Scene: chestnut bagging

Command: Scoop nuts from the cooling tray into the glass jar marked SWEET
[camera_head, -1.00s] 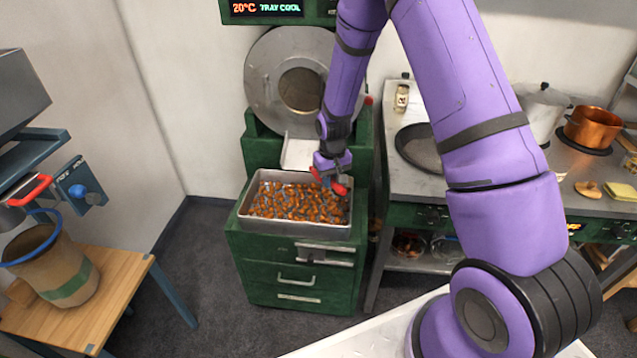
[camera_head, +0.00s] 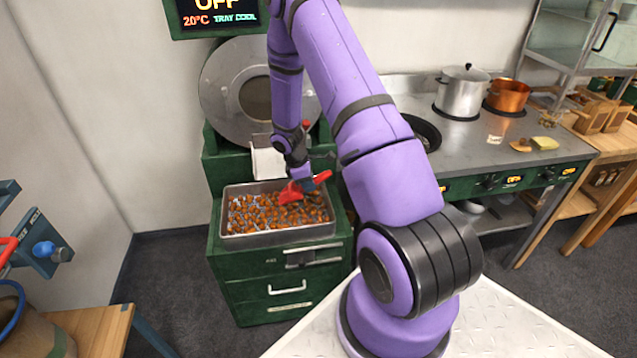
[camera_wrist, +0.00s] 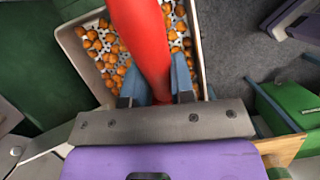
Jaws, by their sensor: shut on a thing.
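The cooling tray (camera_head: 233,238) is a metal pan of brown nuts (camera_head: 262,214) on top of a green cabinet. My gripper (camera_head: 310,184) is over the right part of the tray, shut on the handle of a red scoop (camera_head: 291,193). The scoop's head is low over the nuts; whether it touches them or holds any I cannot tell. In the wrist view the red handle (camera_wrist: 145,45) runs between the blue fingers, with the tray rim (camera_wrist: 75,55) and nuts (camera_wrist: 158,48) below. No jar marked SWEET can be made out in the current views.
A round metal disc (camera_head: 225,85) stands behind the tray, under a display (camera_head: 215,18) reading OFF, 20°C, TRAY COOL. A stove counter at right holds a steel pot (camera_head: 461,92) and a copper pot (camera_head: 507,96). A wooden table (camera_head: 95,330) with a bin (camera_head: 30,335) is at lower left.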

